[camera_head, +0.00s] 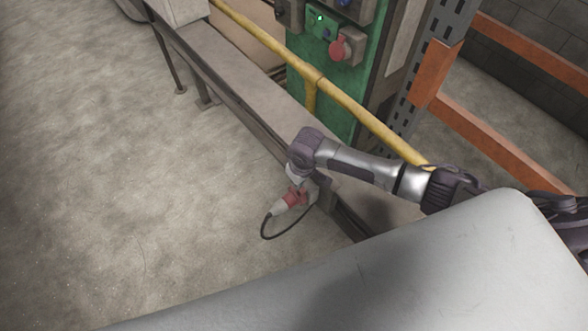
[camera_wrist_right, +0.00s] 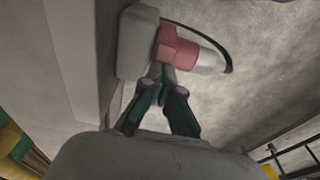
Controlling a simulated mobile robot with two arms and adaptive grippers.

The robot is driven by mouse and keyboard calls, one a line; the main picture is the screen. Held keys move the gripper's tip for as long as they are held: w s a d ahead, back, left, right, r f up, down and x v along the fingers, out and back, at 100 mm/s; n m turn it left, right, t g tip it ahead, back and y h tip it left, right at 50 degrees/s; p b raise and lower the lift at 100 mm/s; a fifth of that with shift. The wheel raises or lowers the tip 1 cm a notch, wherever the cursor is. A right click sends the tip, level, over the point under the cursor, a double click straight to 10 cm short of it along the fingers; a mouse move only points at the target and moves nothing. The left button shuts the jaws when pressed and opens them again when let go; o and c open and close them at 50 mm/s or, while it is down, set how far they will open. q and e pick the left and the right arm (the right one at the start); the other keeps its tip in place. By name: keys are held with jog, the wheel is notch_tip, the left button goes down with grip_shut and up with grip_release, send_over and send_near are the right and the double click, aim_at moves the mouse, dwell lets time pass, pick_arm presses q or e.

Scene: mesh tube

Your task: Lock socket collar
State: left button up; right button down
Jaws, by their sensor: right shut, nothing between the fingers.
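The socket has a red collar (camera_wrist_right: 172,47) fixed to a pale grey box (camera_wrist_right: 138,42). A light grey plug (camera_wrist_right: 208,62) extends from the collar, with a black cable (camera_wrist_right: 190,29) curving from its end. In the head view the red collar (camera_head: 297,195) and the grey plug (camera_head: 279,207) sit low beside the kerb, near the floor. My right gripper (camera_wrist_right: 164,78) is shut and empty, its fingertips close to the collar. Whether they touch it I cannot tell. In the head view the gripper is mostly hidden at the end of my right arm. My left gripper is not in view.
A yellow rail (camera_head: 350,106) runs above the long concrete kerb (camera_head: 235,70). A green panel (camera_head: 325,85) with another red socket (camera_head: 340,49) stands behind it. An orange and dark rack frame (camera_head: 490,128) is at the right. The floor (camera_head: 130,190) at left is clear.

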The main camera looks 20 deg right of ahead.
aim_at(303, 192)
jog(key=shift+s+d+t+y+p, duration=0.3)
jog(key=shift+s+t+p, duration=0.35)
jog(key=shift+s+t, duration=0.2)
jog(key=shift+s+d+f+t+y+p, duration=0.2)
jog(key=shift+s+f+t+y+p, duration=0.2)
jog(key=shift+s+t, duration=0.4)
jog(key=shift+w+r+t, duration=0.1)
jog(key=shift+w+t, duration=0.15)
jog(key=shift+w, duration=0.05)
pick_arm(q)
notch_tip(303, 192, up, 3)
pick_arm(e)
jog(key=shift+w, duration=0.1)
jog(key=shift+w+a+f+b, duration=0.3)
jog(key=shift+w+f+b, duration=0.1)
jog(key=shift+w, duration=0.2)
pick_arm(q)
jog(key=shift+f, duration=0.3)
pick_arm(e)
jog(key=shift+r, duration=0.1)
